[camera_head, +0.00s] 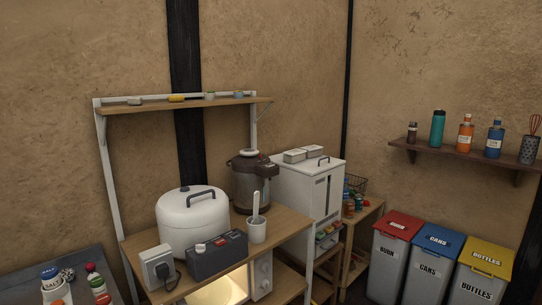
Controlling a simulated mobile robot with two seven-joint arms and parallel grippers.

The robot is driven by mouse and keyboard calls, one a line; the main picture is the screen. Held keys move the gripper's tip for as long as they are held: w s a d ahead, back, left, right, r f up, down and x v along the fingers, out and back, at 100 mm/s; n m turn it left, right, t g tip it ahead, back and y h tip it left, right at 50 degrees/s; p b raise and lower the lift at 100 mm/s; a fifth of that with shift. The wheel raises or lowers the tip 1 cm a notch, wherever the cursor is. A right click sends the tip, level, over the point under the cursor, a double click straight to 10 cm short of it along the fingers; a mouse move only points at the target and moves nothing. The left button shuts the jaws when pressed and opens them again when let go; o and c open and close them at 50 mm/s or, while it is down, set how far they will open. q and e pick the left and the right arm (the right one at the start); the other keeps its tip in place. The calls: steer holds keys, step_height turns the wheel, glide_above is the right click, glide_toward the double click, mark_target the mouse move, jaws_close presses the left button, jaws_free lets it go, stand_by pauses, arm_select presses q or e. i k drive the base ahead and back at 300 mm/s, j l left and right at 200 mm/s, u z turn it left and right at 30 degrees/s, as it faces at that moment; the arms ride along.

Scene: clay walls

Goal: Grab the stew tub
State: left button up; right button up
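Nothing in the head view can be made out for sure as the stew tub. A large white round pot-like cooker (192,228) with a dark top handle stands on the wooden rack's counter (283,226). Two small white lidded boxes (295,156) lie on top of a white cabinet (318,190) to the right; their contents cannot be told. Neither of my grippers is in view.
A brown hot-water pot (251,184), a cup with a paddle (257,230) and a dark grey box (217,256) crowd the counter. Red (398,225), blue (437,240) and yellow (487,255) lidded bins stand right. Bottles line a wall shelf (455,155).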

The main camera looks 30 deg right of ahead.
mark_target(296, 155)
steer(key=i+l+u, duration=0.2)
steer(key=l, duration=0.4)
steer(key=l+u, duration=0.2)
steer(key=l, duration=0.4)
steer(key=i+l+u, duration=0.2)
steer(key=l, duration=1.35)
steer(key=i+l, duration=0.1)
steer(key=l, duration=0.85)
